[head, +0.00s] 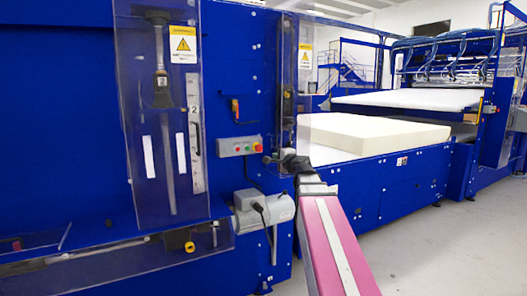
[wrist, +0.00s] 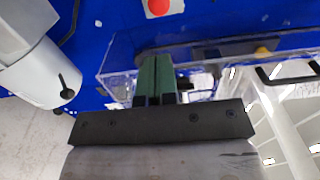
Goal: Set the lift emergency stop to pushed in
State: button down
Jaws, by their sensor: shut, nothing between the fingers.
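A grey control box (head: 238,146) with a row of small coloured buttons is mounted on the blue machine. One end of it shows at the top edge of the wrist view, with a round red button (wrist: 158,7); I cannot tell whether this button is in or out, and no label is readable. My gripper (head: 272,159) is just right of and below the box in the head view. In the wrist view its green fingers (wrist: 157,62) are together and empty, pointing at the blue panel, apart from the red button.
A grey motor (head: 264,209) sticks out below the box. Clear guards (head: 160,110) cover parts of the machine. A yellow-and-black knob (head: 190,247) is lower left. A foam block (head: 375,130) lies on the bed at right. The floor at right is open.

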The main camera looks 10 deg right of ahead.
jog(key=x, duration=1.4)
jog(key=shift+f, duration=0.1)
jog(key=shift+w+a, duration=0.1)
jog(key=shift+x, duration=0.9)
jog(key=shift+w, duration=0.15)
jog(key=shift+s, duration=0.5)
send_near(260, 148)
jog(key=v, duration=0.5)
jog(key=shift+s+f, duration=0.1)
jog(key=shift+s, duration=0.05)
